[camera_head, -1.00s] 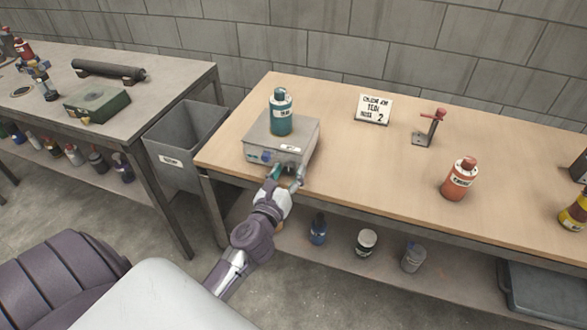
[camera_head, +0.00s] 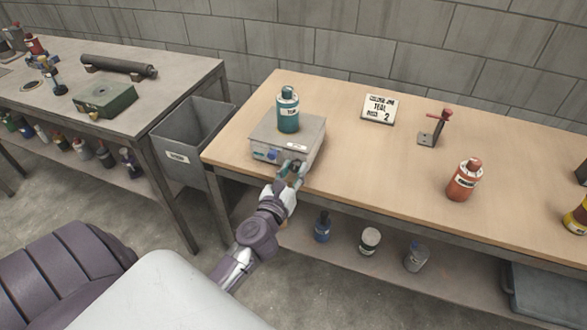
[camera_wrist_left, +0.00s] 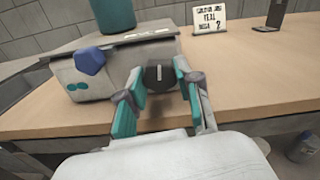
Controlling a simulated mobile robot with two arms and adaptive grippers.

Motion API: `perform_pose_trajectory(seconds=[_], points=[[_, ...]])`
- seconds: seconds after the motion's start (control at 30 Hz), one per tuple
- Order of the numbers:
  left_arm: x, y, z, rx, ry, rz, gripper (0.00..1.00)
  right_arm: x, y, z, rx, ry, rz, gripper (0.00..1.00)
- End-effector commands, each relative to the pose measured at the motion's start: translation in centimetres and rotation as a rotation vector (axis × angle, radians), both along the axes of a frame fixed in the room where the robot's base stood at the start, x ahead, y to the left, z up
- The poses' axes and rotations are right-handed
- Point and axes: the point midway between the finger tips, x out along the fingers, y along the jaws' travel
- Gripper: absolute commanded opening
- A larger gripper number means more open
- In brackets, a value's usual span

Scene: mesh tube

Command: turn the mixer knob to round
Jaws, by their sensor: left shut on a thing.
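The mixer (camera_head: 300,135) is a grey box at the left front of the wooden table, with a teal bottle (camera_head: 288,110) standing on top. In the left wrist view its front carries a blue knob (camera_wrist_left: 90,60) at the left and a dark round knob (camera_wrist_left: 159,76) with a pale pointer line, roughly upright. My left gripper (camera_head: 290,172) is at the mixer's front right. Its teal-padded fingers, seen in the left wrist view (camera_wrist_left: 160,95), are shut on the dark knob, one on each side. My right gripper is out of view.
A sign (camera_head: 378,109) reading "TEAL" and "2" stands behind. A red-handled stand (camera_head: 432,130) and an orange bottle (camera_head: 465,180) stand to the right. A grey bin (camera_head: 190,140) is left of the table. The tabletop between mixer and orange bottle is clear.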

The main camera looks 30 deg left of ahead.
Motion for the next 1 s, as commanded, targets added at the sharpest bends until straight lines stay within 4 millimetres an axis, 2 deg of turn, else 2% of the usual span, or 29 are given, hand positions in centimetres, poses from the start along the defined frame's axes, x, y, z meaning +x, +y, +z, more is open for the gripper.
perform_pose_trajectory(seconds=[1.0], points=[[0.0, 0.1, 0.3, 0.915, 0.22, 0.0, 0.0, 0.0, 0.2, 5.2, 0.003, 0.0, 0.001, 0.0]])
